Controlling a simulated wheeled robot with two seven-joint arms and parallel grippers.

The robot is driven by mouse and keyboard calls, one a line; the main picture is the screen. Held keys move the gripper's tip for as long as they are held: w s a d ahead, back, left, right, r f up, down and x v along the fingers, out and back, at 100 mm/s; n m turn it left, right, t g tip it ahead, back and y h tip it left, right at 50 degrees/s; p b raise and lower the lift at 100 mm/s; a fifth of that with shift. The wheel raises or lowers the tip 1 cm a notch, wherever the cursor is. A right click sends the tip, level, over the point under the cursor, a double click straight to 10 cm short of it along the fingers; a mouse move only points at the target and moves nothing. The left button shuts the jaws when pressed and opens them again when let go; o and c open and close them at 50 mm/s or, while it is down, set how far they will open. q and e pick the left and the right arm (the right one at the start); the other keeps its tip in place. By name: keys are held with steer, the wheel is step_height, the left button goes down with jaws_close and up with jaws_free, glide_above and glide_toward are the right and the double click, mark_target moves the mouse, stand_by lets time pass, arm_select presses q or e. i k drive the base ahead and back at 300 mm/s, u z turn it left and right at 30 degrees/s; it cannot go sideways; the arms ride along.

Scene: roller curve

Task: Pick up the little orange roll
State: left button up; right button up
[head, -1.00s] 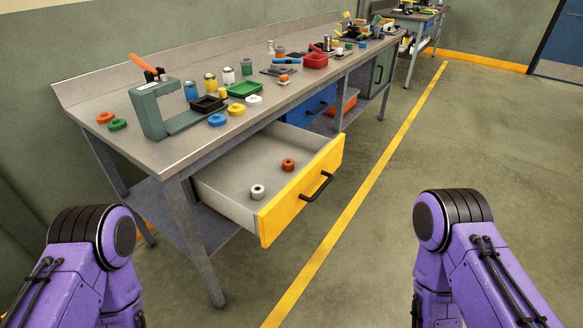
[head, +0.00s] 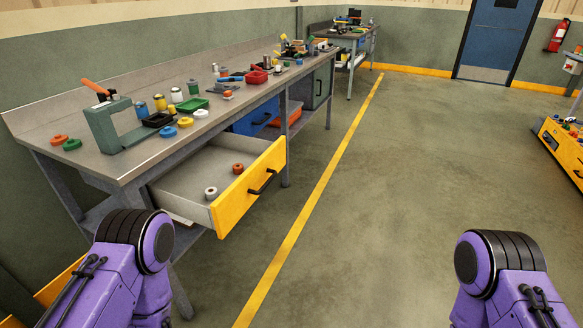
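A small orange-brown roll (head: 237,168) lies in the open yellow-fronted drawer (head: 250,187) under the workbench. A white roll (head: 210,193) with a dark centre lies in the same drawer, nearer to me. Another orange roll (head: 59,140) lies on the bench top at the left, beside a green roll (head: 72,144). A small orange piece (head: 227,94) sits farther back on the bench. My two purple arms show at the bottom left and bottom right, on the near side of the drawer. Neither gripper shows in the head view.
The bench top (head: 125,167) holds a green-grey clamp frame (head: 104,127), a black tray (head: 159,119), a green tray (head: 192,105) and several rolls and jars. The floor right of the yellow line (head: 334,163) is clear. A yellow cart (head: 563,150) stands at the right edge.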

mark_target(238, 169)
steer(key=z, duration=0.3)
steer(key=i, duration=0.6)
steer(key=u, duration=1.4)
